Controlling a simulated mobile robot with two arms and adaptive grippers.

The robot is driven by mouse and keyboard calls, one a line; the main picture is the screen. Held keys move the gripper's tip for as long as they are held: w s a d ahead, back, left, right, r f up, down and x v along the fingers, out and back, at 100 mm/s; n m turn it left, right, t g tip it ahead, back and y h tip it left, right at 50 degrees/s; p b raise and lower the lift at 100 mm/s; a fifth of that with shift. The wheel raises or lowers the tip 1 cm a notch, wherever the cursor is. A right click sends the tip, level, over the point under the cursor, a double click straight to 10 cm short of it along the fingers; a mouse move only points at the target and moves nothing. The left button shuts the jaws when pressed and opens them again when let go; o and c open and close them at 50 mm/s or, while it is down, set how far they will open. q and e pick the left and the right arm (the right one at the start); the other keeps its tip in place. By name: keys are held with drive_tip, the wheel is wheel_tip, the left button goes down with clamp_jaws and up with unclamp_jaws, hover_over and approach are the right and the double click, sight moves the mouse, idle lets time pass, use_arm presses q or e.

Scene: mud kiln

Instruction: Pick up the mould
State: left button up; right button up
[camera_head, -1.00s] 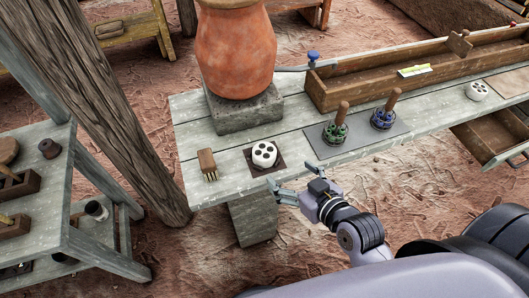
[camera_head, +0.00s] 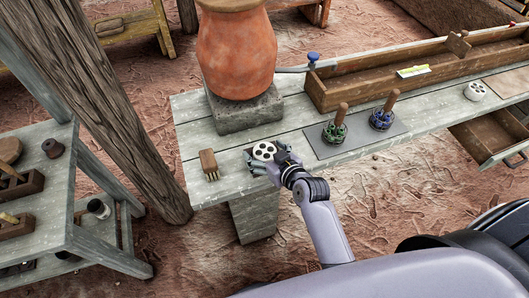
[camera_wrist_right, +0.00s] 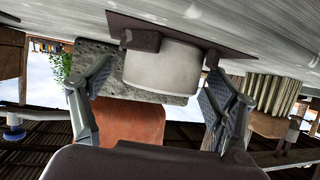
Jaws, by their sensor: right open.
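A white round mould (camera_head: 263,149) with several dark holes in its top sits on a dark square mat near the table's front edge. In the right wrist view its pale side (camera_wrist_right: 163,68) shows between the fingers. My right gripper (camera_head: 268,163) is open at the mould's near side, one finger to each side of it. In the wrist view a gap shows between the mould and each finger. The gripper hides part of the mould and most of the mat (camera_wrist_right: 225,43). A similar white holed piece (camera_head: 475,91) stands at the far right of the table.
A wooden brush (camera_head: 208,163) lies just left of the mould. An orange clay pot (camera_head: 235,55) stands on a stone block (camera_head: 245,112) behind it. Two wooden-handled tools, green (camera_head: 335,130) and blue (camera_head: 382,117), stand on a grey mat to the right.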

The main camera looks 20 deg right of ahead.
drive_tip(key=shift+w, duration=0.15)
drive_tip(key=shift+c, duration=0.5)
drive_tip(key=c, duration=1.5)
